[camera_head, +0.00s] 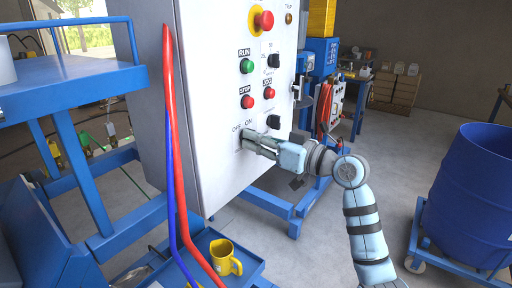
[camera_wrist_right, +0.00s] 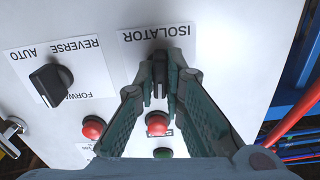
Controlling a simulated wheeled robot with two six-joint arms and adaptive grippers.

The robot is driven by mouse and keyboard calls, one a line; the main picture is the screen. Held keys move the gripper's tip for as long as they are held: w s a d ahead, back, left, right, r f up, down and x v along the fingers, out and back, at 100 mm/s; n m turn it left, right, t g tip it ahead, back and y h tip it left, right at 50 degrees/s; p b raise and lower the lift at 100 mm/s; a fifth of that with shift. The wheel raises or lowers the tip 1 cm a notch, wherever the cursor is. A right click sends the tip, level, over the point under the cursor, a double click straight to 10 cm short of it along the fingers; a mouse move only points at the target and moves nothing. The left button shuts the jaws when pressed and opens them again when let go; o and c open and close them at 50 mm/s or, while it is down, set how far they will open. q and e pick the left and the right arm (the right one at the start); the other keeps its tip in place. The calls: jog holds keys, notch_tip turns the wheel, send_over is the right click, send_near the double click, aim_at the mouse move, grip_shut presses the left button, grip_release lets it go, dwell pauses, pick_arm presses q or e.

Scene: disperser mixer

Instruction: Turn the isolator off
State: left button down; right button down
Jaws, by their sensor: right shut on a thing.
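The white control box (camera_head: 205,100) stands at the middle left of the head view, with an OFF/ON label above my right gripper (camera_head: 248,141). The black isolator knob (camera_wrist_right: 158,66) shows in the wrist view under the upside-down word ISOLATOR. My right gripper (camera_wrist_right: 160,86) is shut on this knob, one finger on each side. In the head view the fingers hide the knob, and its exact setting is hard to read.
Above the isolator sit black selector knobs, a green RUN button (camera_head: 247,66), red buttons and an emergency stop (camera_head: 263,20). Red and blue hoses (camera_head: 172,130) hang at the box's left. A yellow mug (camera_head: 224,258) stands below. A blue drum (camera_head: 470,195) stands at right.

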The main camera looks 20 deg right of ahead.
jog(key=n+b, duration=0.4)
jog(key=n, duration=0.5)
jog(key=shift+n, duration=0.3)
dwell(0.4)
jog(key=c, duration=1.7)
grip_release()
